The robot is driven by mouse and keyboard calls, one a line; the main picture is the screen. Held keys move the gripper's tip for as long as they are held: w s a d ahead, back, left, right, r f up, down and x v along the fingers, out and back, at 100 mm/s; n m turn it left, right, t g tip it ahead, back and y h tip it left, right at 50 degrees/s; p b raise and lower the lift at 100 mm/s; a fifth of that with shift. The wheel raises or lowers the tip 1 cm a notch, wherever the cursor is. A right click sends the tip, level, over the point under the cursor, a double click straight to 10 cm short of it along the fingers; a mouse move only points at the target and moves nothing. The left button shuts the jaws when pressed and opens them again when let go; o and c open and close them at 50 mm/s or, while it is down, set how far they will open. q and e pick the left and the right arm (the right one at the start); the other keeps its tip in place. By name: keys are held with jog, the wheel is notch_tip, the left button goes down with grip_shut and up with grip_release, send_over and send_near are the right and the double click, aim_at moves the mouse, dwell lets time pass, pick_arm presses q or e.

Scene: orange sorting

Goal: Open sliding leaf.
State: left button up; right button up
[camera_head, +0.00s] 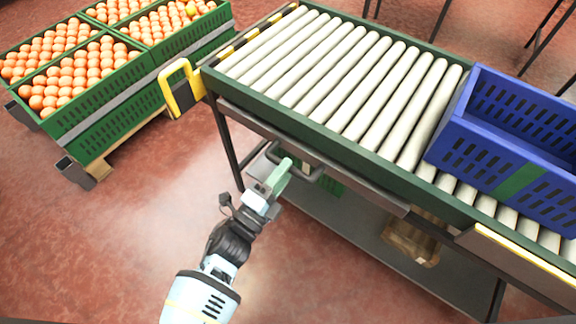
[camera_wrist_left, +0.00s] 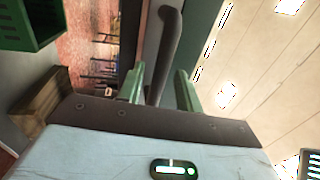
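The sliding leaf looks like the grey strip (camera_head: 365,187) along the table's near side, under the green roller frame. Its dark bar handle (camera_head: 318,172) sticks out near the strip's left part. My left gripper (camera_head: 279,178) is at this handle and hides part of it in the head view. In the left wrist view, the green fingers (camera_wrist_left: 160,90) stand apart with the dark handle bar (camera_wrist_left: 168,50) between them. I cannot tell whether either finger touches the bar. My right gripper is in neither view.
Above is the roller conveyor (camera_head: 330,75) with a blue crate (camera_head: 500,160) at right. A yellow bracket (camera_head: 182,88) sticks out at the corner. Green crates of oranges (camera_head: 75,80) stand at left. A wooden box (camera_head: 412,240) is on the lower shelf (camera_head: 365,225). The red floor in front is clear.

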pick_arm(q)
jog(key=shift+x, duration=1)
grip_shut()
